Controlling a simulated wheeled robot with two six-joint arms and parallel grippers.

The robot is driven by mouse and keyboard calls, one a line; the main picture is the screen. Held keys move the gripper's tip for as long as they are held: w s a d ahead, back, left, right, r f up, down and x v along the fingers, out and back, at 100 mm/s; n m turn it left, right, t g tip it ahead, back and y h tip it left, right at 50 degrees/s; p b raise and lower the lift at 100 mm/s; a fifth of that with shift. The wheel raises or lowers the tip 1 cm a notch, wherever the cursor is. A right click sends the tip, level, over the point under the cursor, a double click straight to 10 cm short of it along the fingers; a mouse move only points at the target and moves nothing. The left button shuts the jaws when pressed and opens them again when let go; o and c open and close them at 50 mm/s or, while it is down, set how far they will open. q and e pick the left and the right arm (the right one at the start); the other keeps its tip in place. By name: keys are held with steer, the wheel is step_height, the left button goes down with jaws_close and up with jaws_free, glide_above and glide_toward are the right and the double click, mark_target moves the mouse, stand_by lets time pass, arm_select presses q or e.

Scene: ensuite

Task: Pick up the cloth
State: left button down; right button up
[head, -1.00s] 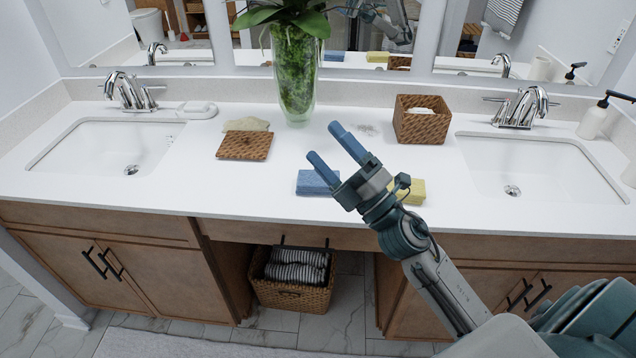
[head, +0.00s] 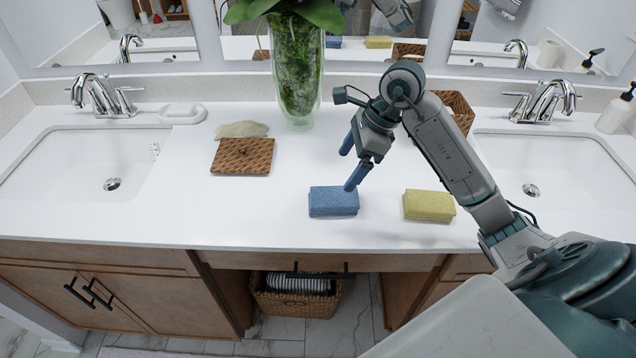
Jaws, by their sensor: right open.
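A crumpled beige cloth (head: 242,129) lies on the white counter, just behind a flat square wicker lid (head: 243,156). A blue folded cloth or sponge (head: 333,202) and a yellow one (head: 429,206) lie near the counter's front edge; I cannot tell which material they are. My right gripper (head: 351,163) is open and empty, with blue fingers pointing down and left. It hangs above the counter, behind and slightly right of the blue piece, to the right of the beige cloth. My left gripper is out of view.
A tall glass vase with a plant (head: 297,70) stands behind the lid. A wicker box (head: 455,110) is partly hidden by my right arm. Sinks lie left (head: 85,165) and right (head: 560,165). A soap bottle (head: 615,110) stands far right. A basket (head: 297,298) sits below the counter.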

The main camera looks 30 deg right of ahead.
mark_target(334, 196)
steer(key=shift+f, duration=0.25)
steer(key=shift+s+a+f, duration=0.15)
steer(key=shift+s+f, duration=0.05)
steer(key=shift+f, duration=0.25)
steer(key=x, duration=0.1)
steer(key=p+x, duration=0.1)
steer(key=x, duration=0.1)
steer(key=shift+s+a, duration=0.1)
steer(key=shift+s, duration=0.2)
steer(key=shift+w+f, duration=0.2)
steer(key=shift+f, duration=0.05)
steer(key=p+x, duration=0.2)
steer(key=x, duration=0.2)
steer(key=shift+f, duration=0.55)
steer(key=shift+c, duration=0.5)
steer(key=c, duration=1)
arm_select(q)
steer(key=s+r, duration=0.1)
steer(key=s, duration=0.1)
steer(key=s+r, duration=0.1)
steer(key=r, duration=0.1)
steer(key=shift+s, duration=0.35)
arm_select(e)
steer(key=shift+o, duration=0.2)
